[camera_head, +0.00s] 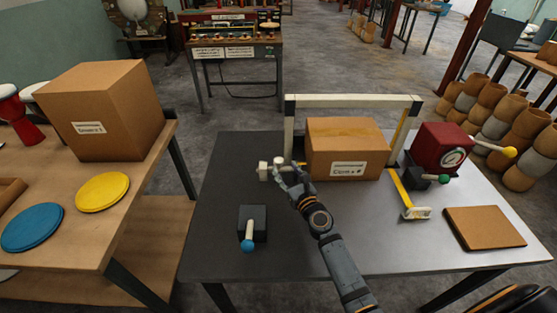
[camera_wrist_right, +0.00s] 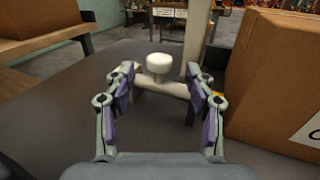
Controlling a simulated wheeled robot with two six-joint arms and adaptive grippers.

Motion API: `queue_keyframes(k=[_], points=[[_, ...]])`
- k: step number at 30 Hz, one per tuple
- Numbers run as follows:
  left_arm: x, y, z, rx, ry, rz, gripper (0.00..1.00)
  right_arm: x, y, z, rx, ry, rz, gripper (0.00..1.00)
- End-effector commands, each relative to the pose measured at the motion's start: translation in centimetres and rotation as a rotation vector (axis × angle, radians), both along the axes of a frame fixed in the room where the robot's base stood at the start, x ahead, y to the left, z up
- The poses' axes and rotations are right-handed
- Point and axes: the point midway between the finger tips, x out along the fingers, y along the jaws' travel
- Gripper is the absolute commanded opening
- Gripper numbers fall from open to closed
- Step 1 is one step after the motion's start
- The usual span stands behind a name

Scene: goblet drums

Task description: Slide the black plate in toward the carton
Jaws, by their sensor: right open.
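The brown carton (camera_head: 345,150) stands on the grey table under a pale frame; it also fills the right side of the right wrist view (camera_wrist_right: 280,85). My right gripper (camera_head: 284,170) is left of the carton. In the wrist view, its open fingers (camera_wrist_right: 158,76) are on either side of a white round knob (camera_wrist_right: 158,63) on a cream bar (camera_wrist_right: 172,89). The knob also shows in the head view (camera_head: 263,171). Contact cannot be told. I cannot make out a separate black plate; the bar and gripper may hide it. My left gripper is not in view.
A dark block with a blue-knobbed lever (camera_head: 248,246) stands front left. A red gauge box (camera_head: 439,148), a yellow bar (camera_head: 401,190) and a brown board (camera_head: 484,227) are to the right. The pale frame (camera_head: 350,101) rises behind the carton.

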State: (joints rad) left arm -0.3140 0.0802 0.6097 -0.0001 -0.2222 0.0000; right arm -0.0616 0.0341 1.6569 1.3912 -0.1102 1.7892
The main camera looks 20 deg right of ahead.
Motion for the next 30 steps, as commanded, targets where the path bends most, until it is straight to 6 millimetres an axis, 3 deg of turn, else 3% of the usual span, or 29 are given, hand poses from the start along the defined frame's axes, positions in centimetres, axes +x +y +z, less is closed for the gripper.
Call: queue_keyframes(k=[3, 9, 20, 30], points=[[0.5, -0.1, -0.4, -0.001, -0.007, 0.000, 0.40, 2.6, 0.3, 0.0, -0.001, -0.002, 0.001, 0.55], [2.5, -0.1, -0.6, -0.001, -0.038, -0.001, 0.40, 5.4, 0.7, -0.1, -0.002, 0.000, 0.001, 0.55], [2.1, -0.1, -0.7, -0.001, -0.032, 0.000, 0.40, 6.1, 0.7, -0.1, -0.003, 0.001, 0.002, 0.55], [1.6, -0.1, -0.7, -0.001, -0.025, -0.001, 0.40, 6.1, 0.7, 0.0, -0.003, 0.001, 0.002, 0.09]])
